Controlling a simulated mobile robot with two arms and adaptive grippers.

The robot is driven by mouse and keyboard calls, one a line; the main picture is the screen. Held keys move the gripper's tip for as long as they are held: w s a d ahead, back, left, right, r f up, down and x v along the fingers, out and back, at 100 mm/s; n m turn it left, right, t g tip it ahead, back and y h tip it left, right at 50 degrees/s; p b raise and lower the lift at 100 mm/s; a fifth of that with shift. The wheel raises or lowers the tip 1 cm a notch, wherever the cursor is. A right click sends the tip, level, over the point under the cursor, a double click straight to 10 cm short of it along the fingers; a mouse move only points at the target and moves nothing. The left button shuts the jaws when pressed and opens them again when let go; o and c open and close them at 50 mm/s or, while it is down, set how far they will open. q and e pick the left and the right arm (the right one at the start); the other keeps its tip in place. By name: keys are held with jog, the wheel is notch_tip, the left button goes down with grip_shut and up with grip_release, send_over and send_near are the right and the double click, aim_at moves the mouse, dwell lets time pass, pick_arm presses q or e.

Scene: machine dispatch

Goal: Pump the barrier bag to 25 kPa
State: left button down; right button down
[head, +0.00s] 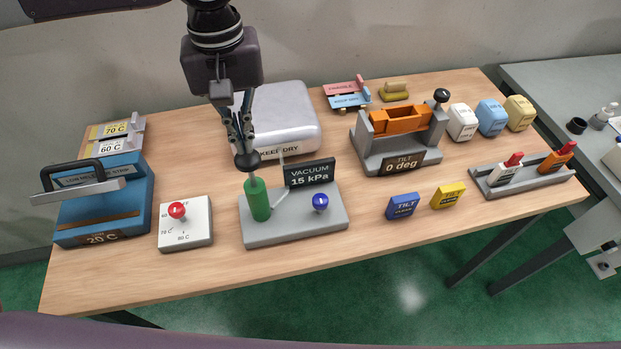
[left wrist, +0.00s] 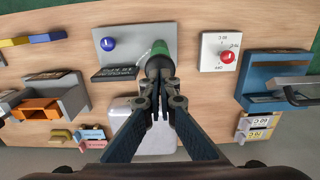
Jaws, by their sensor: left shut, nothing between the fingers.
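The vacuum pump is a green cylinder (head: 257,200) on a grey base (head: 295,232), with a dark ball handle (head: 247,161) on a rod at its top. The display (head: 309,174) beside it reads VACUUM 15 kPa. A blue knob (head: 320,201) sits on the base. The silvery-white barrier bag (head: 287,112), marked KEEP DRY, lies behind. My left gripper (head: 243,142) points down with its closed fingertips at or just above the ball handle; contact is unclear. In the left wrist view the closed fingertips (left wrist: 160,88) partly cover the handle (left wrist: 158,67). My right gripper is not in view.
A red-knob dial box (head: 200,235) and a blue sealer (head: 125,205) reading 20 C stand left. A grey tilt stand (head: 430,152) reading 0 deg, blue and yellow tilt blocks (head: 402,207), and several small containers (head: 491,117) are right. The front table strip is clear.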

aim_at(246, 157)
pick_arm(q)
jog(key=shift+f+b, duration=1.8)
jog(key=shift+f, duration=0.35)
jog(key=shift+r, duration=0.1)
jog(key=shift+r+p, duration=2.05)
jog(key=shift+r, duration=1.45)
